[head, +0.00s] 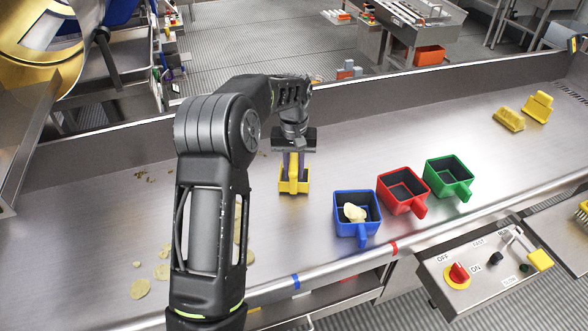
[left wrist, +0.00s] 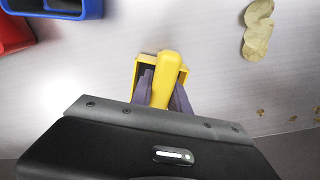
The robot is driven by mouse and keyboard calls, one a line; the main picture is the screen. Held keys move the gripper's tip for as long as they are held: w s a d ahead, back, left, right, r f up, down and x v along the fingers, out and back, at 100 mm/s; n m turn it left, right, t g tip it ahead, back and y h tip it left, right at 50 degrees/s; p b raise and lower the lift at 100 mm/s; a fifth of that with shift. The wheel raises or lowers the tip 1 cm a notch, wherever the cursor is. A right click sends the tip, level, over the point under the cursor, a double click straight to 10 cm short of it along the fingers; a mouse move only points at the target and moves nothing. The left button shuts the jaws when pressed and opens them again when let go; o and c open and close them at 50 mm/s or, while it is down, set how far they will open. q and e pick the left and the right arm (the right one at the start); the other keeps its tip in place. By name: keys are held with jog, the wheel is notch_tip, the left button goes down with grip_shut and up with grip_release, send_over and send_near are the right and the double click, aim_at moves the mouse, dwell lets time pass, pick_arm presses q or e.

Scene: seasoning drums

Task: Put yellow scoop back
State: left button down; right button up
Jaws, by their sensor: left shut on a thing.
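The yellow scoop (head: 294,187) is at the middle of the metal table in the head view, left of the blue scoop (head: 357,228). My left gripper (head: 293,160) reaches down from above and is shut on its handle. In the left wrist view the yellow scoop (left wrist: 165,72) sits between the two fingers of my left gripper (left wrist: 162,97). I cannot tell whether the scoop touches the table. My right gripper is in neither view.
The blue scoop holds pale chips. A red scoop (head: 402,190) and a green scoop (head: 448,177) stand to its right. Loose chips (head: 140,288) lie at the left. A control box (head: 480,268) is at the front edge.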

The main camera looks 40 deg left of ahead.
pick_arm(q)
jog(key=shift+f, duration=0.35)
jog(key=shift+f, duration=0.15)
jog(key=c, duration=1.3)
grip_release()
jog(key=shift+o, duration=0.2)
notch_tip(320, 180, up, 12)
jog(key=shift+r, duration=0.2)
